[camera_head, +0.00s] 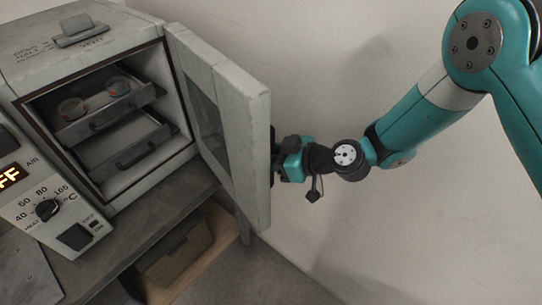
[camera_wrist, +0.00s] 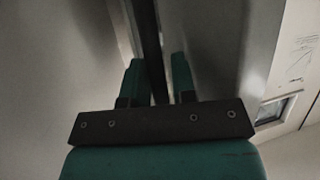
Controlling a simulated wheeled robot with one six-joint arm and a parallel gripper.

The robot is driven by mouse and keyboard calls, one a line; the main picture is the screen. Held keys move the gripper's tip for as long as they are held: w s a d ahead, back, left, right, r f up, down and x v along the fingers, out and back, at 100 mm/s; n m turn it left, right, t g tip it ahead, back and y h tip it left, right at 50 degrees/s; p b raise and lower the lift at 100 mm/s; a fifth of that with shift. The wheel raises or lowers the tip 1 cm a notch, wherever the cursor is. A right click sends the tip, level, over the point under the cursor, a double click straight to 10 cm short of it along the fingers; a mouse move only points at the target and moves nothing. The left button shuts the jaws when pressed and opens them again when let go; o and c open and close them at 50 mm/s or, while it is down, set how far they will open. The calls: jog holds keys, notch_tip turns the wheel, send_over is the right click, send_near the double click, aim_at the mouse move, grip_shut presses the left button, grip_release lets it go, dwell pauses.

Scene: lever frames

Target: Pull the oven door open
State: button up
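The oven (camera_head: 100,45) is a worn grey-white cabinet at the left of the head view. Its door (camera_head: 238,150) stands wide open, hinged on the right side of the opening, with a window in it. My gripper (camera_head: 278,160) is at the door's outer face, on the right. In the wrist view, the dark handle bar (camera_wrist: 150,40) runs between the two teal fingers of my gripper (camera_wrist: 158,75), which look shut on it. In the head view, the handle and the fingertips are mostly hidden by the door edge and the wrist.
Inside the oven are two sliding trays, the upper one (camera_head: 105,112) holding small round dishes. A control panel (camera_head: 50,200) with a dial is at the lower left. The oven stands on a table (camera_head: 185,205) with a box (camera_head: 175,262) below. A bare wall is behind my arm.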

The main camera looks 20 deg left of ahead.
jog(key=shift+d, duration=0.1)
jog(key=b+v, duration=0.3)
jog(key=v, duration=0.4)
jog(key=shift+d, duration=0.15)
